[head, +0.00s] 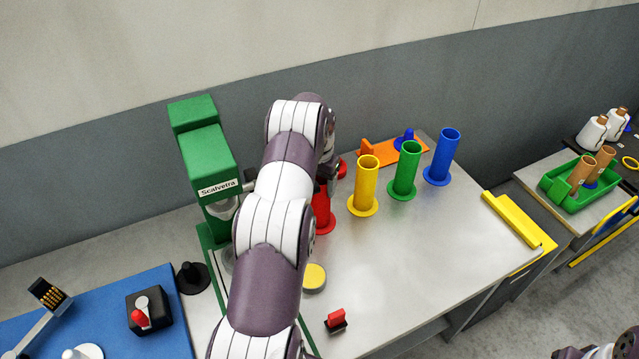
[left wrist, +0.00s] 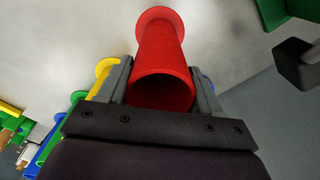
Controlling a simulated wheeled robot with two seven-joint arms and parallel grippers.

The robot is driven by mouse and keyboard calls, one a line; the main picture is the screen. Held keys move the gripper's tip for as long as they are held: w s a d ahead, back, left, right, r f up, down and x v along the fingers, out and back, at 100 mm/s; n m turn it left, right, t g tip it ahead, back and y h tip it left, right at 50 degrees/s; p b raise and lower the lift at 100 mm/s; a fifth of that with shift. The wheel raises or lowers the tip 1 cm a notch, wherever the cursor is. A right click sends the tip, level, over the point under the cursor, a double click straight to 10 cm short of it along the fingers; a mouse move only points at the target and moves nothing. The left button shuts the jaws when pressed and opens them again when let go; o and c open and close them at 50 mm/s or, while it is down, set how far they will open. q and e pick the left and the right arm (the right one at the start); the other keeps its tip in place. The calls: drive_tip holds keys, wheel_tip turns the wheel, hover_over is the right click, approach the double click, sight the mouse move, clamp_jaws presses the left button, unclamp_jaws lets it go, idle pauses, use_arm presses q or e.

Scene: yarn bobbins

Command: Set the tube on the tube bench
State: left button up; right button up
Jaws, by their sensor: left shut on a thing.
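A red tube (head: 323,212) with a round base flange is upright at the left end of a row with the yellow tube (head: 366,180), green tube (head: 405,172) and blue tube (head: 441,160). My arm hides part of it. The row is on the grey-topped bench (head: 420,260). My left gripper (head: 328,183) is shut on the red tube; in the left wrist view the red tube (left wrist: 162,60) sits between both fingers, its open end toward me. I cannot tell whether its flange touches the bench top.
A green machine (head: 207,155) stands left of my arm. A yellow-topped disc (head: 314,277) and a small red-and-black piece (head: 336,320) lie in front. An orange plate (head: 395,149) lies behind the tubes. A green tray (head: 560,192) holds brown tubes at right. The bench's front right is clear.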

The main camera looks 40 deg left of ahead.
use_arm(q)
drive_tip(key=shift+f, duration=0.2)
drive_tip(key=o, duration=1.4)
wheel_tip(320, 180, up, 13)
drive_tip(key=p, duration=0.6)
drive_tip(key=shift+f, duration=0.15)
